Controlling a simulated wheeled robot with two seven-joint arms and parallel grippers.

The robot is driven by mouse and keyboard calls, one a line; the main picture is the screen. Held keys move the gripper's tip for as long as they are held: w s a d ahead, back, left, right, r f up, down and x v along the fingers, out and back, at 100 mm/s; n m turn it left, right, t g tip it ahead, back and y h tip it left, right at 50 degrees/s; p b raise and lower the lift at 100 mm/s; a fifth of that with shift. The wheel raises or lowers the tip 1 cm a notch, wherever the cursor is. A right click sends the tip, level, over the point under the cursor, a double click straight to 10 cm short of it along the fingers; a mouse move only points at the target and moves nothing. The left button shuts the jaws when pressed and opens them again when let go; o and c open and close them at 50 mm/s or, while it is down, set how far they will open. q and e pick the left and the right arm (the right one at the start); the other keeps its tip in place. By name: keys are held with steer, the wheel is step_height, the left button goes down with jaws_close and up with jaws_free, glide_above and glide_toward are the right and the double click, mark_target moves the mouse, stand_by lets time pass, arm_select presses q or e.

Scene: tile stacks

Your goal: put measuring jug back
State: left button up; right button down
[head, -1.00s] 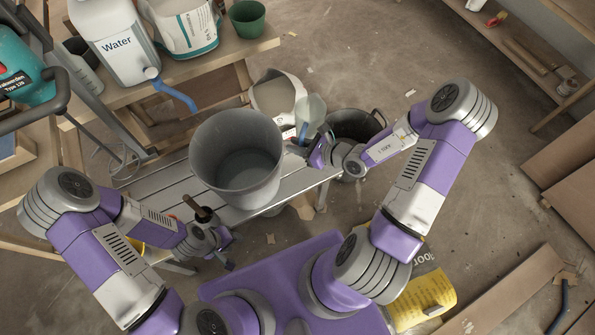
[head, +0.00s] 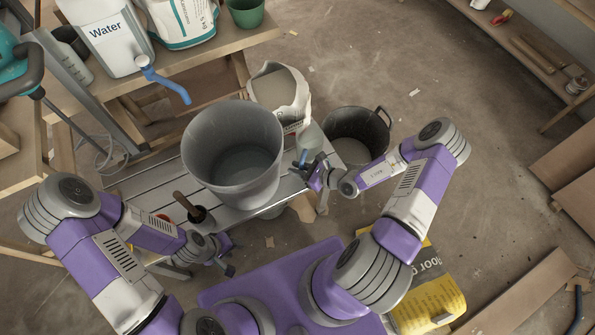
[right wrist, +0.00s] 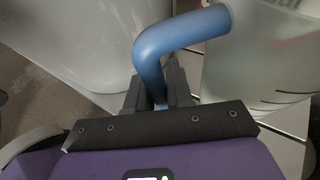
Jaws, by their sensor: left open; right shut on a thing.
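The measuring jug (head: 314,133) is translucent with a blue handle. In the head view it is at the right end of the slatted bench, right of the large grey bucket (head: 232,180). My right gripper (head: 308,170) is shut on the blue handle (right wrist: 165,62). In the right wrist view the jug's clear body (right wrist: 270,65) with dark graduation marks is on the right, partly cut off. I cannot tell whether its base touches the bench. My left gripper (head: 232,257) is open and empty, in front of the bench's near edge.
An open white sack (head: 288,105) stands behind the jug, and a black handled tub (head: 375,122) is to its right. A wooden-handled tool (head: 185,205) is on the bench (head: 140,190). A water container (head: 105,35) with a blue spout stands on the back-left table.

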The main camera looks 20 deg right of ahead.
arm_select(q)
steer(key=shift+f, duration=0.25)
arm_select(e)
steer(key=shift+f, duration=0.5)
steer(key=shift+f, duration=0.15)
arm_select(q)
steer(key=shift+f, duration=0.1)
arm_select(e)
steer(key=c, duration=1)
jaws_free()
